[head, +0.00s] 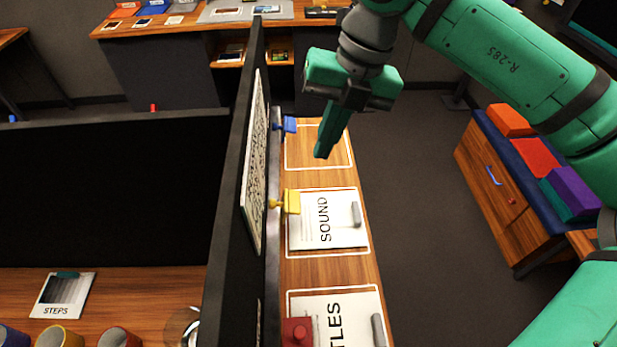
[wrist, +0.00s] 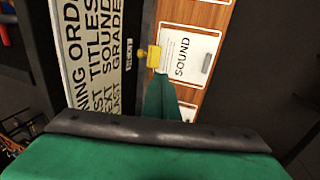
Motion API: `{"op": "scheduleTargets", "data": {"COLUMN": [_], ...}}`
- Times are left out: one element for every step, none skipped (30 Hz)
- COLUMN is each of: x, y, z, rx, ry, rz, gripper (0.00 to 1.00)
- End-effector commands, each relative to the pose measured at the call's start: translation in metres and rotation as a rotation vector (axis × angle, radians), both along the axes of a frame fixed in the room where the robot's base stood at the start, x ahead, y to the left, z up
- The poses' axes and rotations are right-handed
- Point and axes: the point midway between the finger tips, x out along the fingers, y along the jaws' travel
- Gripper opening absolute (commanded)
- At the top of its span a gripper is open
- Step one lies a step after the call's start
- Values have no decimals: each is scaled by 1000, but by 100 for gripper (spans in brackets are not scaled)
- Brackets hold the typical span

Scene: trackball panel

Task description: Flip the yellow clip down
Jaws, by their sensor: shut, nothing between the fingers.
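The yellow clip (head: 291,202) sits at the panel's edge beside the SOUND card (head: 338,232) in the head view. It sticks out from the panel over the card's upper left corner. In the wrist view the yellow clip (wrist: 154,56) shows just beyond my fingertips. My gripper (head: 320,154) is shut and empty, pointing down above the wooden shelf, farther back than the yellow clip and apart from it in the head view. In the wrist view my gripper (wrist: 161,76) appears close below the clip; I cannot tell the exact gap.
A blue clip (head: 289,125) is behind the yellow one, and a red clip (head: 297,331) is nearer the front. The black panel (head: 232,190) stands upright to the left. The wooden shelf (head: 347,177) holds outlined spaces. Open floor lies to the right.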

Motion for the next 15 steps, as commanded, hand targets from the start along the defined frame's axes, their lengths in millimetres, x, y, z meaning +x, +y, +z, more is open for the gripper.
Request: {"op": "scheduleTargets", "data": {"x": [0,0,0,0,-1,-1,0,0,-1,-1,-1,-1,-1,-1,-1], "y": [1,1,2,3,5,7,8,9,11,13,14,16,17,19,20], "z": [-3,-6,-10,-13,-17,-23,-28,-34,-41,-47,-52,-59,-65,-70,-77], "rx": [0,0,0,1,1,1,2,2,2,1,2,3,2,2,3], "ry": [1,2,2,3,3,2,1,3,4,2,2,2,2,3,3], "rz": [0,1,1,2,3,4,2,2,2,3,3,3,3,2,1], "gripper": [0,0,0,0,0,0,0,0,0,0,0,0,0,0,0]}}
